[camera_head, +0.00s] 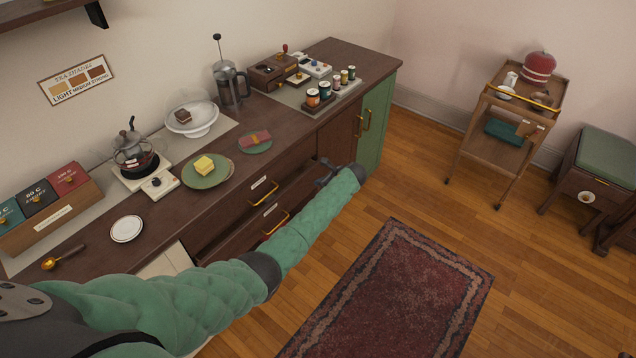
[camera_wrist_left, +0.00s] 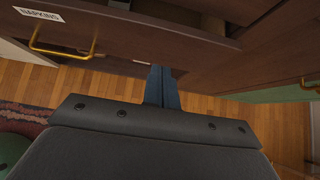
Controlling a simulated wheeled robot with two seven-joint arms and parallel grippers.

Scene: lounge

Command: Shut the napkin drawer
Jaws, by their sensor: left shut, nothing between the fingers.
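The napkin drawer shows in the left wrist view as a dark wood front (camera_wrist_left: 120,38) with a "NAPKINS" label and a brass handle (camera_wrist_left: 60,50). A dark gap above its front shows it is partly open. In the head view a lower drawer front (camera_head: 248,234) with a brass handle stands out from the cabinet; its label is too small to read. My left gripper (camera_head: 325,177) is at the right end of this front. In the wrist view its blue-grey fingers (camera_wrist_left: 161,78) are together and empty beside the front. I cannot tell whether they touch it. My right gripper is not in view.
The counter (camera_head: 165,215) carries plates, a coffee press, a kettle and jars. A green cabinet door (camera_head: 375,125) is to the right of the drawers. A red rug (camera_head: 400,285) lies on the floor. A wooden trolley (camera_head: 500,140) stands at the back right.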

